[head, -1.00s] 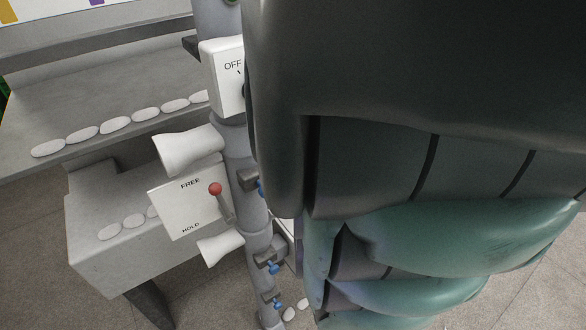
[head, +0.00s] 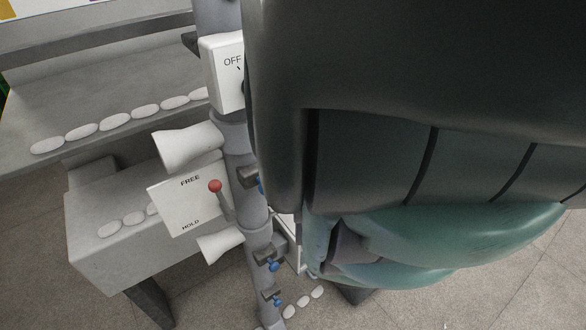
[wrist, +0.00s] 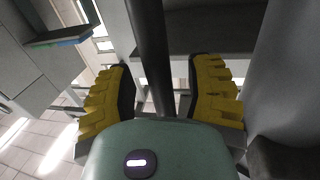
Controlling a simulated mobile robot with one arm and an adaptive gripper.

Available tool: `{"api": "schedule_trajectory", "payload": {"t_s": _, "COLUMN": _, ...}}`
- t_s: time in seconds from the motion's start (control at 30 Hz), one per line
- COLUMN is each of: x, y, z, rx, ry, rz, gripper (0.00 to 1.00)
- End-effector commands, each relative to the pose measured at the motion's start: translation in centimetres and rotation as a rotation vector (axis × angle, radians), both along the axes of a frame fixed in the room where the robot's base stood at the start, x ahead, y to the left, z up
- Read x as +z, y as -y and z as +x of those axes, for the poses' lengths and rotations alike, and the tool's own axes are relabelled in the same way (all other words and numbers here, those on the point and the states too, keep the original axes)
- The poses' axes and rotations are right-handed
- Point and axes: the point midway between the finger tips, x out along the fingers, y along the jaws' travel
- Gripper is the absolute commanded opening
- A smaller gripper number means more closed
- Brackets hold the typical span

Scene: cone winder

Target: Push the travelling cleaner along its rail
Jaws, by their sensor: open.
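A grey vertical pipe (head: 240,160), which looks like the trunk of the travelling cleaner, stands in the head view. White flared nozzles (head: 187,147) point left from it, and small blue-tipped fittings sit on its right side. A white FREE/HOLD panel (head: 180,215) beside it has a red-knobbed lever (head: 216,187), with its knob nearer FREE. My gripper (wrist: 163,90) shows in the wrist view with its yellow-padded fingers apart. A dark upright bar (wrist: 150,50) shows between the fingers; I cannot tell whether they touch it. My arm hides the right side of the head view. I cannot make out the rail.
A white switch box (head: 221,75) marked OFF is on the pipe above the nozzles. Grey machine shelves (head: 90,95) with rows of white oval pieces lie to the left. A large grey cylinder (wrist: 285,80) stands close to the right finger. Floor shows at the lower left.

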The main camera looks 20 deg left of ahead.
Motion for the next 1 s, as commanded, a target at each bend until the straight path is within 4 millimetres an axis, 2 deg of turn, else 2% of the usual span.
{"api": "schedule_trajectory", "payload": {"t_s": 0.13, "x": 0.01, "y": -0.01, "z": -0.01, "rx": 0.000, "ry": 0.000, "rz": 0.000, "gripper": 0.52}}
{"api": "schedule_trajectory", "payload": {"t_s": 0.17, "x": 0.00, "y": 0.00, "z": -0.01, "rx": 0.000, "ry": 0.000, "rz": 0.000, "gripper": 0.57}}
{"api": "schedule_trajectory", "payload": {"t_s": 0.7, "x": 0.02, "y": 0.00, "z": 0.00, "rx": 0.000, "ry": 0.000, "rz": 0.000, "gripper": 0.02}}
{"api": "schedule_trajectory", "payload": {"t_s": 1.0, "x": 0.01, "y": 0.00, "z": -0.01, "rx": 0.000, "ry": 0.000, "rz": 0.000, "gripper": 0.00}}
